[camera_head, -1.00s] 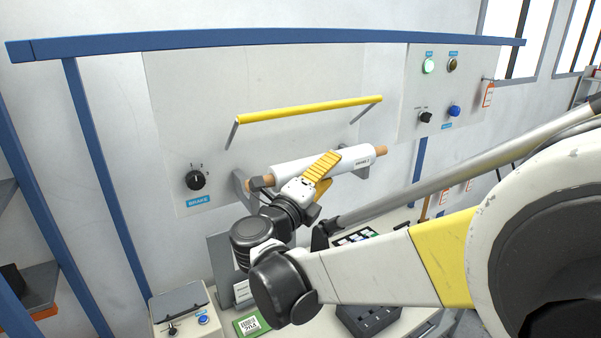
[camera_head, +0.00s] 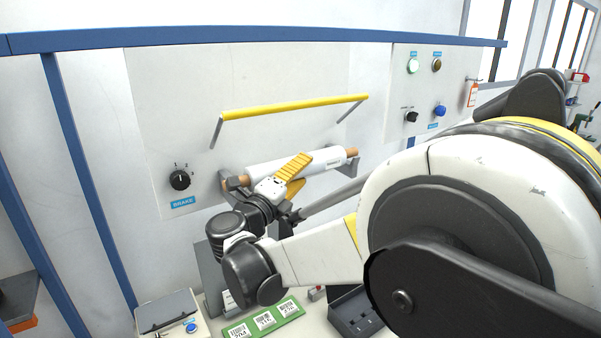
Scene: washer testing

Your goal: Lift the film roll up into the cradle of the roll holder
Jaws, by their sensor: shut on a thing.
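The film roll (camera_head: 323,162) is a white cylinder with brown core ends, lying nearly level in front of the wall panel. My gripper (camera_head: 294,174), with yellow ribbed fingers, is shut around the roll near its middle. The roll holder's left grey arm (camera_head: 227,189) shows beside the left core end, and its right arm (camera_head: 354,163) beside the right core end. The roll is at about the height of these arms. I cannot tell whether the core ends rest in the cradle or are just in front of it. My fingers hide part of the roll.
A yellow bar (camera_head: 295,107) on two grey arms spans the panel above the roll. A brake knob (camera_head: 180,181) is to the left. A control box (camera_head: 172,314), green label card (camera_head: 264,318) and dark tray (camera_head: 352,311) are below. My arm covers the right side.

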